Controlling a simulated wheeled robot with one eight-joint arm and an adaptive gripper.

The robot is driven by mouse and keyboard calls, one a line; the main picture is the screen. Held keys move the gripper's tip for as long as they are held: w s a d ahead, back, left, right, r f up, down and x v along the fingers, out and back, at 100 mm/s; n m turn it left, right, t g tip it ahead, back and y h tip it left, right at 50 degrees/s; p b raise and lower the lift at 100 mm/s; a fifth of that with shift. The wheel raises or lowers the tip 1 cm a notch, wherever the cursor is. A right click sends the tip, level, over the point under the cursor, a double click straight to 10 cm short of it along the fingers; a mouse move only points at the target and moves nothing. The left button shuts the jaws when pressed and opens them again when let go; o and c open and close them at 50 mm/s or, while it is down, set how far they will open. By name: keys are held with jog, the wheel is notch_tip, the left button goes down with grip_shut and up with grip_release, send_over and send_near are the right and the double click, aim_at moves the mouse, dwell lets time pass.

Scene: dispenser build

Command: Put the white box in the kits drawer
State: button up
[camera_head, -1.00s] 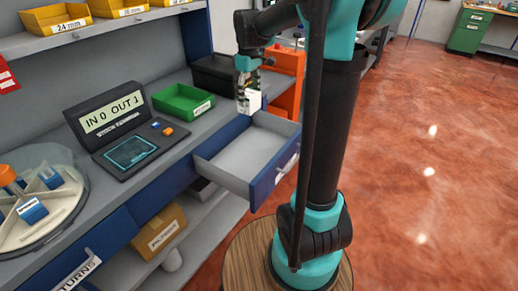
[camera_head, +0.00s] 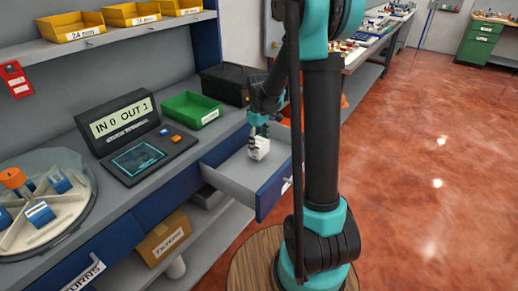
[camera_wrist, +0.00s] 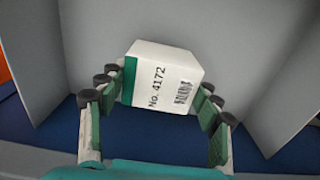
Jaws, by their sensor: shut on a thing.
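The white box (camera_head: 258,148) is in my gripper (camera_head: 260,138), low inside the open blue-fronted drawer (camera_head: 272,192). In the wrist view the white box (camera_wrist: 161,77) has a green band, a barcode and the text "No. 4172". My gripper (camera_wrist: 160,92) has its fingers on both sides of the box and is shut on it. The drawer's grey floor and walls (camera_wrist: 215,28) surround the box there. I cannot tell whether the box touches the drawer floor. The drawer's front label is hidden behind my arm in the head view.
A green bin (camera_head: 192,110) and a black box (camera_head: 226,84) stand on the bench behind the drawer. A console (camera_head: 130,135) reads "IN 0 OUT 1". A round carousel (camera_head: 40,205) is at left. A cardboard box (camera_head: 163,238) sits on the shelf below.

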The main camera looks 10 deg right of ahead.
aim_at(259, 140)
jog(key=shift+f, duration=1.5)
jog(key=shift+f, duration=0.1)
jog(key=o, duration=1.5)
jog(key=shift+c, duration=0.2)
notch_tip(259, 140, up, 12)
jog(key=shift+r, duration=0.15)
